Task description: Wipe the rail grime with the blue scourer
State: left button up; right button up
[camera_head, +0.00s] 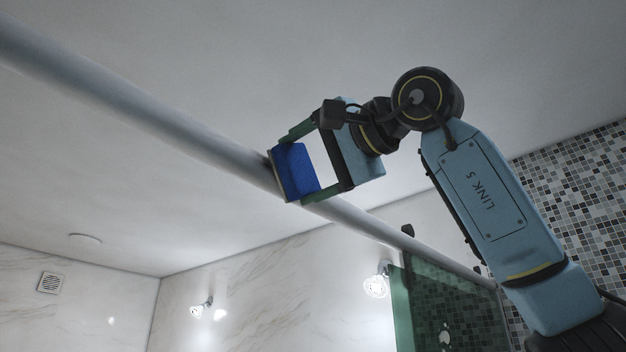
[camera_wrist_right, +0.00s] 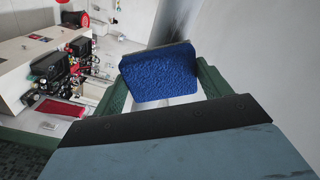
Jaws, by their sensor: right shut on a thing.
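The rail (camera_head: 190,135) is a long pale grey bar that runs from the upper left down to the right in the head view. My right gripper (camera_head: 293,172) is shut on the blue scourer (camera_head: 297,170), raised up at the rail. The scourer overlaps the rail in the head view; I cannot tell whether they touch. In the right wrist view the scourer (camera_wrist_right: 158,75) sits between the green fingers, its rough blue face showing. A dark smudge shows on the pale surface beyond it in that view. My left gripper is not in view.
A green glass panel (camera_head: 445,305) hangs below the rail at the right. Lit wall lamps (camera_head: 376,286) are on the marble wall. A mosaic-tiled wall (camera_head: 580,195) stands at the right. The wrist view shows a cluttered counter (camera_wrist_right: 35,72) far below.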

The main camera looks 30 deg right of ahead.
aim_at(230, 145)
jog(key=shift+s+a, duration=0.6)
jog(key=shift+a, duration=1.05)
jog(key=shift+s+a, duration=0.55)
jog(key=shift+a, duration=1.1)
jog(key=shift+s+a, duration=0.6)
jog(key=shift+a, duration=1.05)
jog(key=shift+s+d, duration=0.1)
jog(key=shift+s, duration=0.05)
jog(key=shift+v, duration=2.9)
jog(key=v, duration=0.3)
jog(key=shift+r, duration=0.1)
